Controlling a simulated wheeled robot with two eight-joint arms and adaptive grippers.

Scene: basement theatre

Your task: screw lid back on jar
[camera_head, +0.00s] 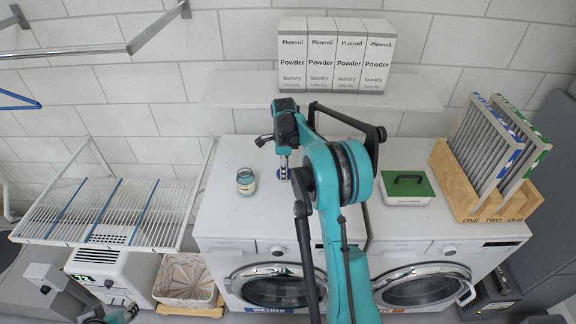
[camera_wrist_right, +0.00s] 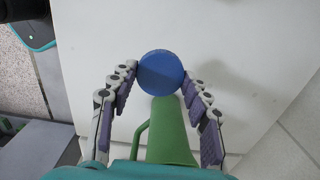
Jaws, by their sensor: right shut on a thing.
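The jar (camera_head: 246,182) is a small glass jar with a pale label, upright on the white washer top in the head view. My right gripper (camera_head: 284,170) is to the right of the jar and apart from it, pointing down at the washer top. In the right wrist view, a round blue lid (camera_wrist_right: 161,72) sits between the fingertips of my right gripper, which is shut on it. My right arm hides part of the washer top behind it. My left gripper does not show clearly in the head view.
A green object with a handle (camera_wrist_right: 168,135) shows below the lid in the right wrist view. A white box with a green lid (camera_head: 407,186) and a wooden rack (camera_head: 470,205) stand to the right. A wire drying rack (camera_head: 105,210) is left. Powder boxes (camera_head: 335,55) stand on the shelf above.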

